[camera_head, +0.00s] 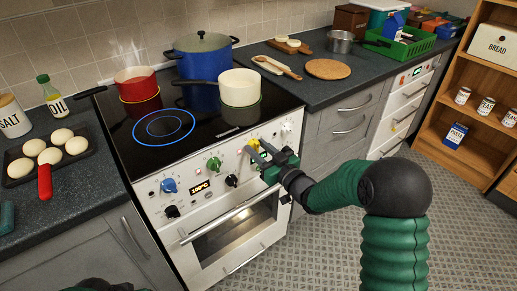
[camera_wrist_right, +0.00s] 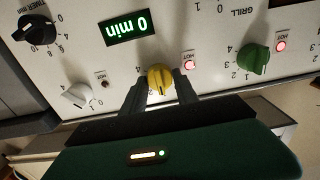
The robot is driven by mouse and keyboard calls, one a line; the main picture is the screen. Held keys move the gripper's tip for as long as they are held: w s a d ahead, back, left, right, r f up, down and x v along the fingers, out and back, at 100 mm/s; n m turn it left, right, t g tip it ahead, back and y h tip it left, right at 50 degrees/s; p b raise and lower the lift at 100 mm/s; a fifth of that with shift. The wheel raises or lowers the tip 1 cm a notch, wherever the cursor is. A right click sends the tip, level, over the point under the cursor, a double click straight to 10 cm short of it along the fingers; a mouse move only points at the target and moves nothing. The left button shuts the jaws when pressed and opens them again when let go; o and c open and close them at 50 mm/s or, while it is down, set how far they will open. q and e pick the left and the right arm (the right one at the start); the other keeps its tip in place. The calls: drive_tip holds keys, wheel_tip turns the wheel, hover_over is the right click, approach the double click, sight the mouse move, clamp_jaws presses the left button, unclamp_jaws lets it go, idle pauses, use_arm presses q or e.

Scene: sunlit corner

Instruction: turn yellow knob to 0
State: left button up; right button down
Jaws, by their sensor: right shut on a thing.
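The yellow knob (camera_head: 254,143) is on the white front panel of the stove (camera_head: 235,165), toward its right side. In the right wrist view, which is upside down, the yellow knob (camera_wrist_right: 159,79) sits between the two dark fingers of my right gripper (camera_wrist_right: 160,90). The right gripper (camera_head: 263,158) is shut on the knob.
A green knob (camera_wrist_right: 253,60), a white knob (camera_wrist_right: 77,95) and a black timer knob (camera_wrist_right: 37,29) are nearby. The display (camera_wrist_right: 129,28) reads 0 min. A red pot (camera_head: 137,85), blue pot (camera_head: 203,55) and cream pan (camera_head: 239,88) stand on the cooktop.

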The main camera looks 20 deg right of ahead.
drive_tip(key=n+b, duration=0.2)
drive_tip(key=n, duration=0.1)
drive_tip(key=shift+f, duration=0.15)
drive_tip(key=shift+a+n+b, duration=0.1)
drive_tip(key=shift+n+b, duration=1.7)
drive_tip(key=shift+n, duration=0.6)
drive_tip(key=c, duration=1)
unclamp_jaws()
drive_tip(key=shift+o, duration=0.2)
drive_tip(key=shift+s, duration=0.1)
drive_tip(key=p+v, duration=0.2)
drive_tip(key=v, duration=1.4)
drive_tip(key=shift+s+p, duration=0.3)
drive_tip(key=shift+s, duration=0.05)
